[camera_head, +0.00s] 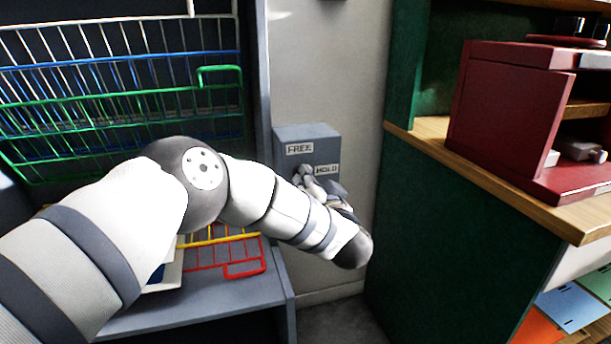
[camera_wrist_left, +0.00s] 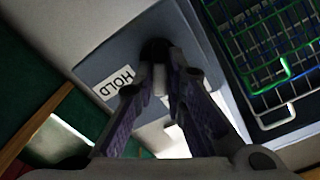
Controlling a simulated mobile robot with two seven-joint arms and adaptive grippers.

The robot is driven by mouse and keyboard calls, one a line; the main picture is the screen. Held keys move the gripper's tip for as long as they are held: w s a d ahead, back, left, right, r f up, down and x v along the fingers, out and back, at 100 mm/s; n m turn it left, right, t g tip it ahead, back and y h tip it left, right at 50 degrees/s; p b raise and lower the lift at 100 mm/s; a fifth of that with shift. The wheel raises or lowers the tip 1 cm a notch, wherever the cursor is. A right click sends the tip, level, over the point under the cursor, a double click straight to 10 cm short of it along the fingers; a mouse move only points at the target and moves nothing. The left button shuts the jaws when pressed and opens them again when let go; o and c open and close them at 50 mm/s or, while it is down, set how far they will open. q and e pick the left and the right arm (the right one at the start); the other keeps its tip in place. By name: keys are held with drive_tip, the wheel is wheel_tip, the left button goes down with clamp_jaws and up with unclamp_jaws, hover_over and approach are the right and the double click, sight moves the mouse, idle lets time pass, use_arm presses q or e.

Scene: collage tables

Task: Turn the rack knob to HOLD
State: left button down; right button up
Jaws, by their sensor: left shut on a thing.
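The grey knob box (camera_head: 325,138) is mounted beside the wire rack. It bears a FREE label (camera_head: 299,148) at upper left and a HOLD label (camera_head: 326,169) lower right. My left gripper (camera_head: 312,178) is at the box front, partly hidden by its own arm. In the left wrist view the gripper's fingers (camera_wrist_left: 170,75) are closed around the dark rack knob (camera_wrist_left: 154,48), beside the HOLD label (camera_wrist_left: 115,86). The knob is mostly hidden by the fingers, so I cannot tell where it points. My right gripper is out of view.
A rack with coloured wire shelves (camera_head: 120,75) stands left, behind my arm. A green cabinet (camera_head: 450,230) with a wooden top stands close on the right, holding a dark red box (camera_head: 510,110). A narrow wall strip lies between.

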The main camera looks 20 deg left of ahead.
use_arm(q)
drive_tip(key=m, duration=1.1)
drive_tip(key=shift+d+f, duration=0.15)
drive_tip(key=shift+f, duration=0.1)
drive_tip(key=shift+m, duration=0.3)
drive_tip(key=c, duration=1.6)
unclamp_jaws()
drive_tip(key=shift+c, duration=0.2)
drive_tip(key=v, duration=0.7)
drive_tip(key=shift+d, duration=0.15)
